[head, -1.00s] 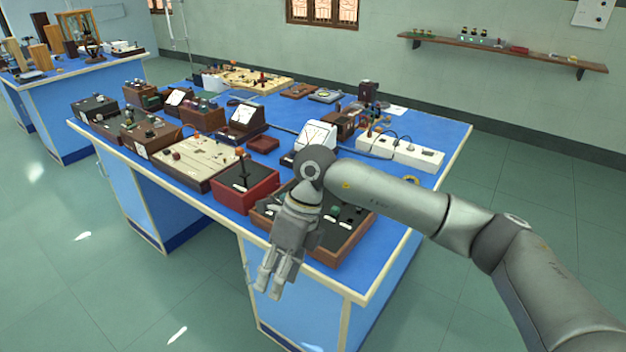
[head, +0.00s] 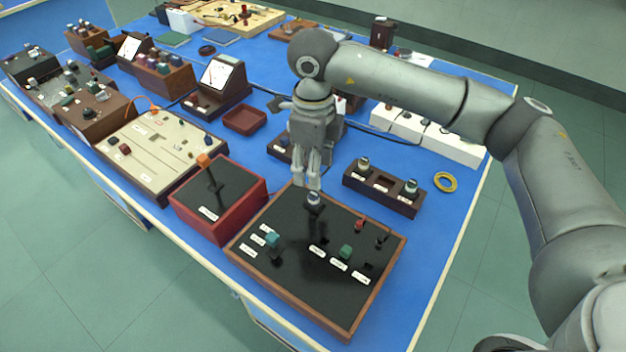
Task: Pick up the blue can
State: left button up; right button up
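I cannot make out a blue can in the head view. My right gripper (head: 307,184) points down above the back edge of a black-topped wooden panel box (head: 300,288), close to a pale-topped knob (head: 313,199) on it. Its fingers look close together, but the gap between them is too small to judge, and I see nothing held in them. My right arm hides part of the bench behind it. My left gripper is not in view.
The blue bench (head: 458,205) is crowded with instruments. A red box (head: 218,212), a pale circuit board (head: 160,150), a meter (head: 217,85) and a white socket strip (head: 425,135) surround the arm. A yellow ring (head: 445,182) lies at right, with bare bench around it.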

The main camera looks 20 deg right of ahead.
aim_at(314, 194)
jog(key=f, duration=0.2)
jog(key=s+f, duration=0.1)
jog(key=f, duration=0.1)
jog(key=shift+a+f+p, duration=0.1)
jog(key=shift+f+p, duration=0.15)
jog(key=shift+p, duration=0.15)
jog(key=shift+w+f, duration=0.2)
jog(key=shift+f, duration=0.05)
jog(key=f, duration=0.1)
jog(key=f+p, duration=0.1)
jog(key=f, duration=0.2)
jog(key=shift+w+d+f+p, duration=0.15)
jog(key=shift+w+d+p, duration=0.05)
jog(key=shift+w+p, duration=0.2)
jog(key=shift+f, duration=0.5)
jog(key=c, duration=0.5)
grip_shut()
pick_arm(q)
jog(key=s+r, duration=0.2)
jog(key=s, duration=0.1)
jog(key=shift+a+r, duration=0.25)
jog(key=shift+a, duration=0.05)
